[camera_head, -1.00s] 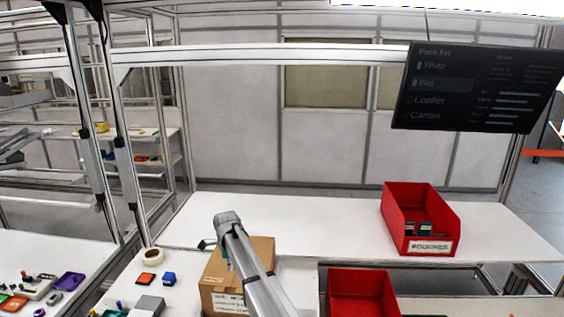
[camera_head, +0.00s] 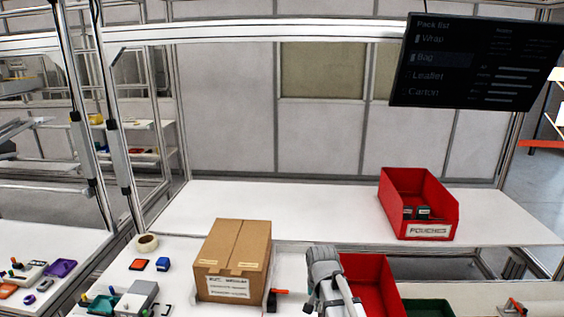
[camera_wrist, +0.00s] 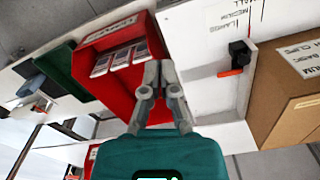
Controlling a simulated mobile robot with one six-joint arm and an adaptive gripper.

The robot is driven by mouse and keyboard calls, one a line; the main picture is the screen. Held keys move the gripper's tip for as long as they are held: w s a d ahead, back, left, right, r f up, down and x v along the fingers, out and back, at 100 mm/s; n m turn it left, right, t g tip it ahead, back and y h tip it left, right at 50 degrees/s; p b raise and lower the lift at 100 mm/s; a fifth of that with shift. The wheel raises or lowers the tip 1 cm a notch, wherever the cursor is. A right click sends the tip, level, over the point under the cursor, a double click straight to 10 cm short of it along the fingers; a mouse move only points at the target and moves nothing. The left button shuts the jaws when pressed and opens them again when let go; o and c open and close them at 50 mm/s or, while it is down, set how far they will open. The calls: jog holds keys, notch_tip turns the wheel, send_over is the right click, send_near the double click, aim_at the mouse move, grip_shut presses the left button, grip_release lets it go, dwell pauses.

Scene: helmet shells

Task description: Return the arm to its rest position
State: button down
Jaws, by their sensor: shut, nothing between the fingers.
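My gripper (camera_wrist: 160,70) shows in the wrist view, its two grey fingers together and empty. Its fingertips appear in front of the wall of a red bin (camera_wrist: 135,93) that holds several white-labelled packs (camera_wrist: 118,60). I cannot tell the distance between them. In the head view, a grey link of my arm (camera_head: 326,278) rises from the bottom edge beside the lower red bin (camera_head: 368,278). The gripper itself is not visible there.
A closed cardboard box (camera_head: 236,252) stands left of my arm, with a small black-and-orange item (camera_head: 273,299) beside it. A red pouches bin (camera_head: 447,214) sits on the shelf. A green bin (camera_head: 428,307) is at lower right. A dark screen (camera_head: 478,62) hangs above. The shelf's left part is clear.

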jog(key=s+d+f+n+b, duration=0.2)
jog(key=s+d+n, duration=0.2)
jog(key=s+d, duration=0.2)
jog(key=s, duration=0.2)
jog(key=shift+s+d+f, duration=0.2)
jog(key=shift+s+d, duration=0.1)
jog(key=shift+s, duration=0.05)
